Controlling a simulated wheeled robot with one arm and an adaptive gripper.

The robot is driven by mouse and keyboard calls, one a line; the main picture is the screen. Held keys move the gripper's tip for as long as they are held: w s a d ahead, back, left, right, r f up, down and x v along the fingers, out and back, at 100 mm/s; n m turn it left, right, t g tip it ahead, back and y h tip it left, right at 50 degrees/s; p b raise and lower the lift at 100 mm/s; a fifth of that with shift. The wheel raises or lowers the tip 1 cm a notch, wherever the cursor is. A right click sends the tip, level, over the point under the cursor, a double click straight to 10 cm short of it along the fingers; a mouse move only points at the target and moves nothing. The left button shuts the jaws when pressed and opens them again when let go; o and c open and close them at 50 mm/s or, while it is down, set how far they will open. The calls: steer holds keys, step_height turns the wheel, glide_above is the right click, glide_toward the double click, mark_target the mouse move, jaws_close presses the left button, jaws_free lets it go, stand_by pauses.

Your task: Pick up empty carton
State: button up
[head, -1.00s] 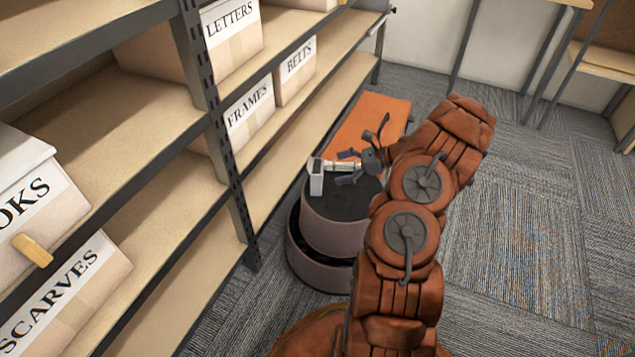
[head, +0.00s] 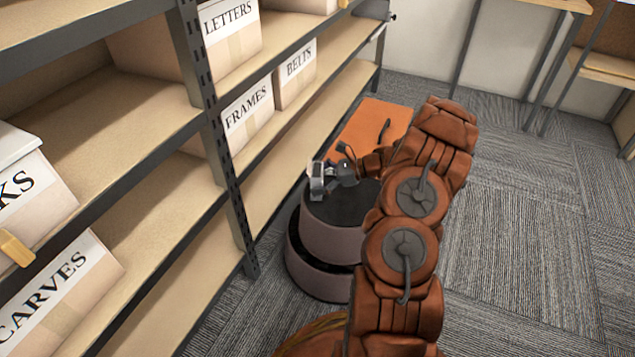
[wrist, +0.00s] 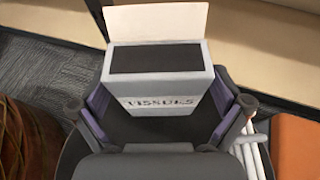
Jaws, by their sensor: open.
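The carton (wrist: 160,92) is a pale grey-white box lettered TISSUES, with its flap raised and a dark opening. In the wrist view it stands on a round dark-topped stool (head: 318,244). In the head view the carton (head: 316,182) is small and partly covered by my gripper (head: 328,178). My gripper is open. In the wrist view its purple-padded fingers (wrist: 160,110) lie to the left and right of the carton's near part, with nothing clearly clamped. I cannot tell whether either pad touches it.
White rods (wrist: 252,152) lie right of the right finger. An orange surface (head: 370,120) is behind the stool. A shelf rack (head: 216,140) with labelled boxes, such as FRAMES (head: 247,112), stands close on the left. Carpet (head: 520,230) on the right is open.

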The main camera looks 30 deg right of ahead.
steer(key=c, duration=0.7)
